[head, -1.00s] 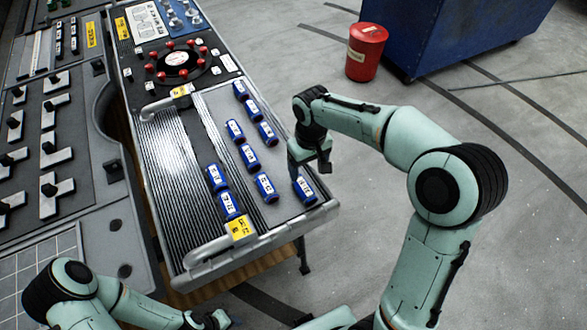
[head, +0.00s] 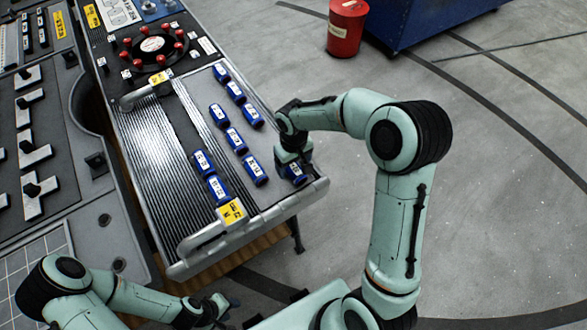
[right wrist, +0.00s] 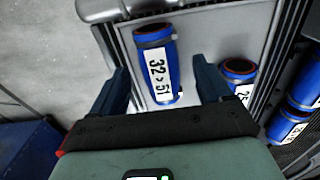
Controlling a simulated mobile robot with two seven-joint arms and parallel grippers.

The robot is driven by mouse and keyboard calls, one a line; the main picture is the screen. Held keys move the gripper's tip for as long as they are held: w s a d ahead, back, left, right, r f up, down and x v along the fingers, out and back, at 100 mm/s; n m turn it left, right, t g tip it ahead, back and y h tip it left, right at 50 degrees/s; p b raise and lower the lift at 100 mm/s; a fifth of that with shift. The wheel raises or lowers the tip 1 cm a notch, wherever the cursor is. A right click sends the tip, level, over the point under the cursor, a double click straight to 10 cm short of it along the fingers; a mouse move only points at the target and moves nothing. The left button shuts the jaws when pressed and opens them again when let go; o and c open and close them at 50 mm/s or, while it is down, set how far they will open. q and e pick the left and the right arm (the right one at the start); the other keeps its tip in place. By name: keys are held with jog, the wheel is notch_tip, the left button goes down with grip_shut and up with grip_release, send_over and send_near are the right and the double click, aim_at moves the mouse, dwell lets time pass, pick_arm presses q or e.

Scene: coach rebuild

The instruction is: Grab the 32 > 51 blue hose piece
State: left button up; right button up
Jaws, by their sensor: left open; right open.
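The blue hose piece labelled 32 > 51 (right wrist: 158,72) lies on the tray between the two fingers of my open right gripper (right wrist: 160,66). I cannot tell whether the fingers touch it. In the head view my right gripper (head: 293,166) is over the hose piece at the tray's near right corner (head: 297,180), partly covering it. My left gripper (head: 222,304) is open and empty at the bottom, away from the tray.
Several other labelled blue hose pieces (head: 235,140) lie in rows on the tray (head: 205,100); one (right wrist: 238,78) is close to my right gripper's finger. The tray has grey handles (head: 205,238).

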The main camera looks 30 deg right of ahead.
notch_tip(320, 180, down, 2)
jog(key=shift+w+f, duration=0.1)
jog(key=shift+c, duration=0.3)
jog(key=c, duration=1.1)
jog(key=shift+r, duration=0.2)
